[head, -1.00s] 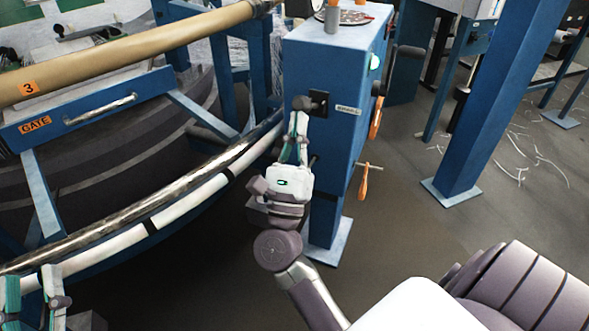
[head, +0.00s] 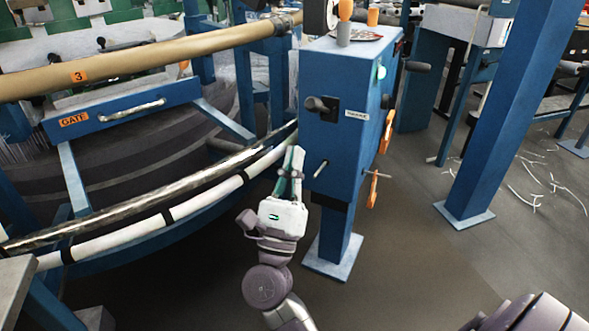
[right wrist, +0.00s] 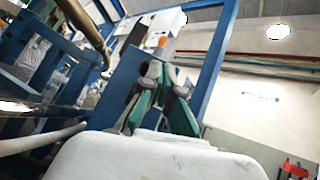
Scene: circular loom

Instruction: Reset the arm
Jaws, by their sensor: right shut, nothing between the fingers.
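My right gripper (head: 291,172) is in the middle of the head view, in front of the blue control box (head: 335,75). Its green-lined fingers point up and are closed together with nothing between them. It is below and to the left of the box's black knob (head: 321,106) and looks clear of it. In the right wrist view the fingers (right wrist: 156,80) meet at their tips before the blurred blue box. My left gripper is not in the head view.
The blue loom gate (head: 125,110), tan roll (head: 140,68) and white curved tube (head: 140,232) lie at left. Orange-handled levers (head: 372,188) stick out of the box's right side. A blue post (head: 500,120) stands at right. Dark floor (head: 400,270) lies open between.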

